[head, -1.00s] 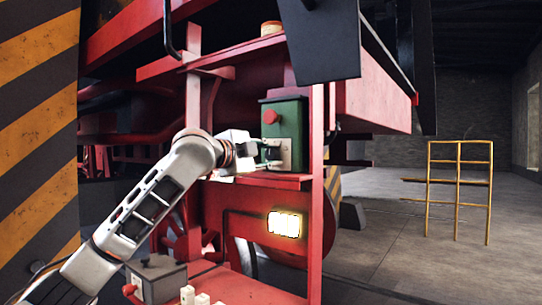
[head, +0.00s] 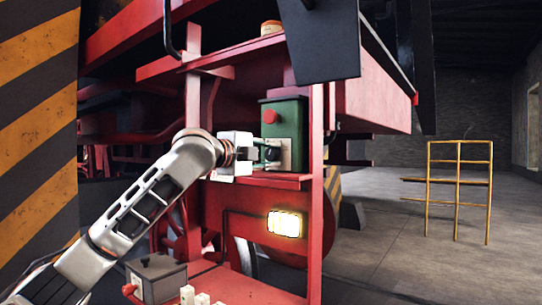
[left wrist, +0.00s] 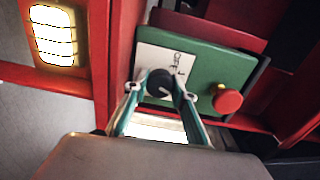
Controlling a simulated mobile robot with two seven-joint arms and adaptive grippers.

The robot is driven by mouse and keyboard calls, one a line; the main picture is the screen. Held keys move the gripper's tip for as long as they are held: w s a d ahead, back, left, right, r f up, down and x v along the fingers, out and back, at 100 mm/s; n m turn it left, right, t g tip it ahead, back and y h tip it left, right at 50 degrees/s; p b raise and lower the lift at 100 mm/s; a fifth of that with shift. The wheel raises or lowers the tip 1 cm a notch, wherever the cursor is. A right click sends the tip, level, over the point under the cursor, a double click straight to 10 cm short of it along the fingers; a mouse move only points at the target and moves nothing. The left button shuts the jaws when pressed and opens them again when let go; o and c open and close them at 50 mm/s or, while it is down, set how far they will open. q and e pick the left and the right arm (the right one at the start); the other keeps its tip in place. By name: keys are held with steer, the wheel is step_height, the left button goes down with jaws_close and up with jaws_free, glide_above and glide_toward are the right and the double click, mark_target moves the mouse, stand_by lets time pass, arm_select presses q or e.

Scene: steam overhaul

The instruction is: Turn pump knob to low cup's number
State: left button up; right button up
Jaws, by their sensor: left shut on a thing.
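The pump is a green box (head: 291,122) with a dark lid on a red shelf. A red button (head: 270,116) is on its face, and it also shows in the left wrist view (left wrist: 228,101). A pale dial plate (left wrist: 164,62) with small marks, too small to read, carries a dark round knob (left wrist: 160,83) with a light pointer line. My left gripper (head: 268,153) is at the box face, its fingers (left wrist: 161,90) on both sides of the knob and shut on it. No cup with a readable number shows. My right gripper is not in view.
A lit lamp (head: 284,223) is on the red frame below the shelf. A grey box (head: 156,277) and several small white blocks (head: 200,298) sit low in front. A yellow rail (head: 458,184) stands on open floor at right.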

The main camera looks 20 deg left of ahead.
arm_select(q)
steer(key=o, duration=1.1)
steer(key=v, duration=1.2)
steer(key=shift+f, duration=0.1)
